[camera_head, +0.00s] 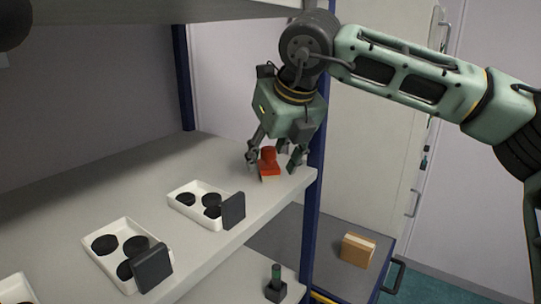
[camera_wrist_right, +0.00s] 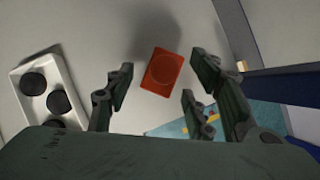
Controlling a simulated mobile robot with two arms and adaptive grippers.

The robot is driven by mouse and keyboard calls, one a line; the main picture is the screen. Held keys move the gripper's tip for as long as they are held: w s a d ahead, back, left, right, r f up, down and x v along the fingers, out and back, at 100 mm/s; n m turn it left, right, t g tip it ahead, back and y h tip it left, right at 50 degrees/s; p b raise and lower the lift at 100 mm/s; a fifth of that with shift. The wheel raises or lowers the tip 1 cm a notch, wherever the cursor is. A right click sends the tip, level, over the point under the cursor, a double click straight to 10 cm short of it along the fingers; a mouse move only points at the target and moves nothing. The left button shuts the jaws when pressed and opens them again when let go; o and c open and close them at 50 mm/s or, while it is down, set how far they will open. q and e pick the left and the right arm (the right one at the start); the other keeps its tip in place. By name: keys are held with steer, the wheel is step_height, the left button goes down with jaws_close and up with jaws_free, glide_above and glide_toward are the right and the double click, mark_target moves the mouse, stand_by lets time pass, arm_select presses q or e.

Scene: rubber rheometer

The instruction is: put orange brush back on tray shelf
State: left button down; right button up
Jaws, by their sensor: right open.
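The orange brush (camera_head: 269,162) stands on the shelf (camera_head: 150,165) near its right end. In the right wrist view the brush (camera_wrist_right: 162,72) shows from above as an orange-red block with a round top. My right gripper (camera_head: 275,160) is above the shelf with its fingers open around the brush's sides. In the wrist view the open fingers (camera_wrist_right: 160,88) lie left and right of the brush, apart from it. My left gripper is not in view; only a dark piece shows at the top left corner.
White trays with black discs stand on the shelf, one nearby (camera_head: 176,203) and one further left (camera_head: 92,261). Dark upright plates (camera_head: 233,210) stand at their edges. A blue post (camera_head: 313,215) is close at the right. A cardboard box (camera_head: 357,250) sits lower on a grey surface.

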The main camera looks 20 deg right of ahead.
mark_target(270, 167)
steer(key=shift+r, duration=0.1)
steer(key=shift+r, duration=0.15)
steer(key=s+r+b, duration=0.1)
steer(key=s+b, duration=0.1)
steer(key=b, duration=0.1)
steer(key=shift+s+d+r, duration=0.2)
steer(key=shift+s+r, duration=0.15)
steer(key=s+d+b, duration=0.1)
steer(key=s+b, duration=0.4)
steer(key=s, duration=0.5)
steer(key=shift+s+d+r, duration=0.35)
steer(key=shift+d, duration=0.05)
